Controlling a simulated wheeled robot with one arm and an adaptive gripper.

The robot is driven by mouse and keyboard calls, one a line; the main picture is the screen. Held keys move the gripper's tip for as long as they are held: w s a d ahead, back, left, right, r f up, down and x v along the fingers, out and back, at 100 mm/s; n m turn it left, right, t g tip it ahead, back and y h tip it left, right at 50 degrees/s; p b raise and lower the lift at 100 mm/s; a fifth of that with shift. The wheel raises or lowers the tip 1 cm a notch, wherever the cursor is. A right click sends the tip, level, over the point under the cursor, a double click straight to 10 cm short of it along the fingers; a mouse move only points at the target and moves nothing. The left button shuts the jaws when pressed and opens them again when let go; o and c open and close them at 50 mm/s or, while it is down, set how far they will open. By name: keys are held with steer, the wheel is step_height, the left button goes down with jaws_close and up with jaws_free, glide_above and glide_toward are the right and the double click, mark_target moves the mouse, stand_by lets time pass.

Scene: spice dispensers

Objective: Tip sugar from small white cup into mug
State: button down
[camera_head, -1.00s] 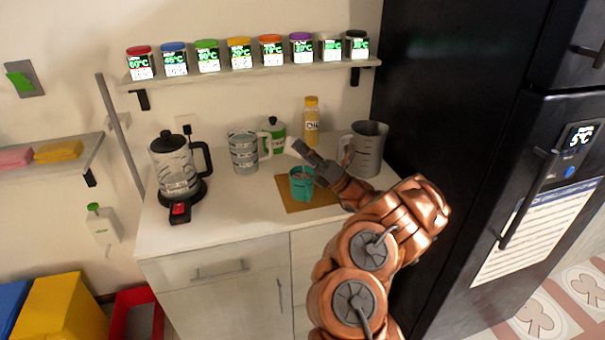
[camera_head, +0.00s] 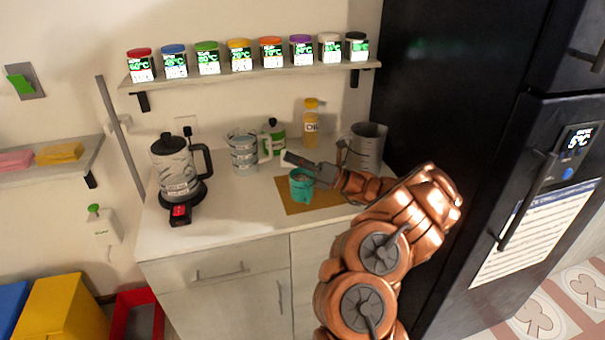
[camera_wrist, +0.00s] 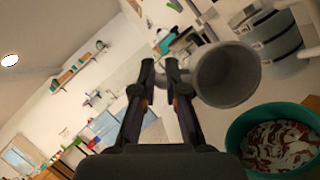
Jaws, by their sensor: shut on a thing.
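The small white cup (camera_wrist: 228,76) is in my gripper (camera_wrist: 160,72), held by its side near the fingertips. In the wrist view it is tipped with its open mouth showing, and its grey inside looks empty. The teal mug (camera_head: 302,185) stands upright on a brown mat (camera_head: 325,196), just below my gripper (camera_head: 308,165) in the head view. The wrist view shows brown contents with white patches inside the mug (camera_wrist: 282,142). In the head view my gripper partly hides the cup.
A kettle (camera_head: 178,170) stands at left on the counter. A grey pitcher (camera_head: 367,148) stands close behind my arm, beside the black fridge (camera_head: 440,110). Several spice jars line the shelf (camera_head: 250,73).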

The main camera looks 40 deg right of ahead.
steer(key=shift+w+a, duration=0.1)
steer(key=shift+a, duration=0.05)
steer(key=shift+a+g, duration=0.1)
steer(key=shift+g, duration=0.4)
steer(key=shift+w+a+f+n+g+h+b, duration=0.2)
steer(key=shift+w+a+n+g+h+b, duration=0.15)
steer(key=shift+h+b, duration=0.35)
steer(key=w+a+f+n+g+h+p, duration=0.2)
steer(key=w+a+f+g+h+p, duration=0.2)
steer(key=h+p, duration=0.7)
steer(key=a+f+g+p, duration=0.2)
steer(key=a+g, duration=0.2)
steer(key=g, duration=0.1)
steer(key=shift+w+a+p, duration=0.2)
steer(key=shift+w+p, duration=0.15)
steer(key=shift+p, duration=0.05)
stand_by(0.7)
steer(key=shift+f, duration=0.15)
